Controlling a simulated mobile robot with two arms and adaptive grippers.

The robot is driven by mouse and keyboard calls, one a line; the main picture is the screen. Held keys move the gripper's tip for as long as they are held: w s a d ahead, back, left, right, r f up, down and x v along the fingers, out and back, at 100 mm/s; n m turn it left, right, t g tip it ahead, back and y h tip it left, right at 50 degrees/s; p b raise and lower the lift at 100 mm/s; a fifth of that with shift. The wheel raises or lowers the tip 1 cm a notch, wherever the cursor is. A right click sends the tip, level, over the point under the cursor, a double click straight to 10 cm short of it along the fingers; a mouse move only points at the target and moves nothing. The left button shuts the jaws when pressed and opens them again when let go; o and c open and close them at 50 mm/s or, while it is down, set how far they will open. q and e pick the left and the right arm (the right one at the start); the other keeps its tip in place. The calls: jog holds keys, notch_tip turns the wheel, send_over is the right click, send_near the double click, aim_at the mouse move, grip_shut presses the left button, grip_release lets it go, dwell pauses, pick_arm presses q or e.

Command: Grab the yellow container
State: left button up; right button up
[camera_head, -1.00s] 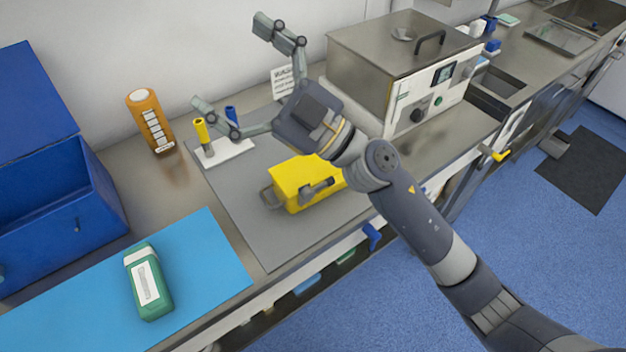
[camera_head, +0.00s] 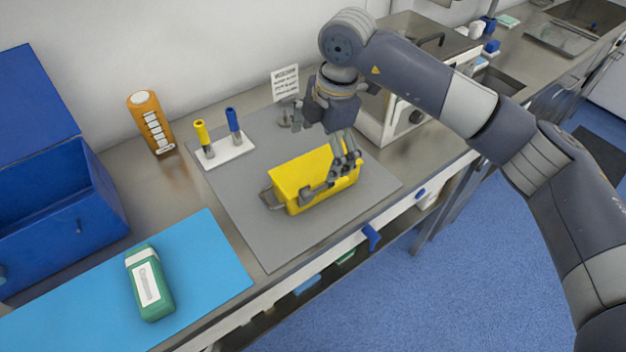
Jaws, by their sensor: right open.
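My right gripper (camera_head: 318,146) is open and points down at the container's right rear part. One finger is in front of the container's right part in the picture and hides some of it; the other is behind and to the left. I cannot tell whether either finger touches it. My left gripper is not in view.
A white holder (camera_head: 229,154) with a yellow and a blue tube stands behind left. An orange bottle (camera_head: 150,122) stands near the wall. A green-white bottle (camera_head: 149,283) lies on the blue mat (camera_head: 215,254). A steel box device (camera_head: 378,108) is behind my right arm.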

aim_at(313, 173)
jog(key=f, duration=0.3)
jog(key=shift+w+a+p, duration=0.1)
jog(key=shift+a+p, duration=0.2)
jog(key=f, duration=0.1)
jog(key=f+p, duration=0.2)
jog(key=f, duration=0.1)
jog(key=shift+w+a, duration=0.2)
jog(key=shift+a, duration=0.1)
jog(key=shift+w+f, duration=0.1)
jog(key=shift+f, duration=0.5)
jog(key=c, duration=0.8)
jog(key=shift+a+r, duration=0.1)
jog(key=shift+c, duration=0.8)
